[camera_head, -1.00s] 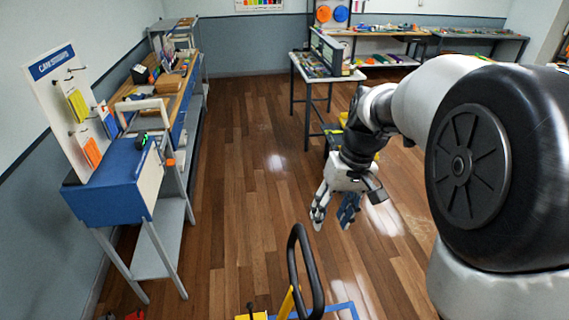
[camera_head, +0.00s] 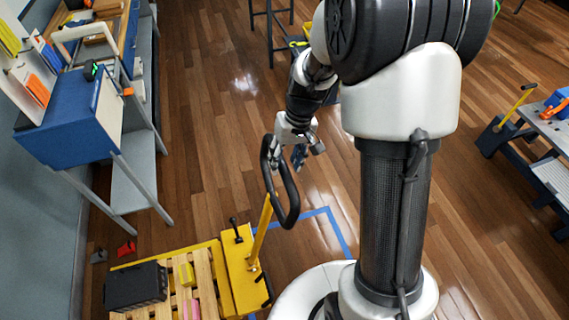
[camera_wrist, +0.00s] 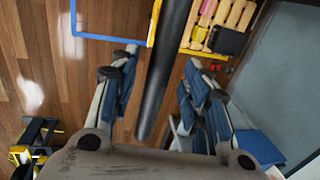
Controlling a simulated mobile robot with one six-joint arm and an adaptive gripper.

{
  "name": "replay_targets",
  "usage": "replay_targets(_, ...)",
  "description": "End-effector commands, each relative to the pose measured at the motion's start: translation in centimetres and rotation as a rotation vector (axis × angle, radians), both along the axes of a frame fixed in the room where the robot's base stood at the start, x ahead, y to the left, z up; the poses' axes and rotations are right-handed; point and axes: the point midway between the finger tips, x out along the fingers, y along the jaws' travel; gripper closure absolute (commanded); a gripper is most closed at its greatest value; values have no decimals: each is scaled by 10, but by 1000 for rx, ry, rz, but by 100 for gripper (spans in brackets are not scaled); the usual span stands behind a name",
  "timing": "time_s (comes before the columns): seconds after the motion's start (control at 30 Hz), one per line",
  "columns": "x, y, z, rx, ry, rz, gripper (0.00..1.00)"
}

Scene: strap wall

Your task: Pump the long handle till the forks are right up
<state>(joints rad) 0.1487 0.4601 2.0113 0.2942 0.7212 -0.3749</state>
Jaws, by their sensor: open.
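The long handle is a yellow pole with a black loop grip (camera_head: 291,196) on top, rising from the yellow body (camera_head: 241,275) of a pallet truck. It stands nearly upright, leaning a little right. The forks are hidden under a wooden pallet (camera_head: 206,283), so their height cannot be told. My gripper (camera_head: 289,156) is at the loop's upper right side. In the wrist view, my gripper (camera_wrist: 160,85) is open, and a dark bar of the loop (camera_wrist: 164,75) runs between its blue-padded fingers, not clamped.
A black crate (camera_head: 136,286), a yellow block (camera_head: 187,274) and a pink item (camera_head: 190,309) sit on the pallet. A short black lever (camera_head: 235,228) stands on the truck. A blue bench (camera_head: 72,118) is at left. Blue floor tape (camera_head: 338,232) and open floor lie to the right.

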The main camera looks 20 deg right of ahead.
Motion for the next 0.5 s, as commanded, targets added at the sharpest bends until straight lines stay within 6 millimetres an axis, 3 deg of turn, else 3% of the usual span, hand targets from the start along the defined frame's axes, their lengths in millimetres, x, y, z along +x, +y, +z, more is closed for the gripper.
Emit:
replay_targets(0.17,0,3,-13,0,0,1,57)
replay_targets(0.5,0,3,-15,-1,0,1,60)
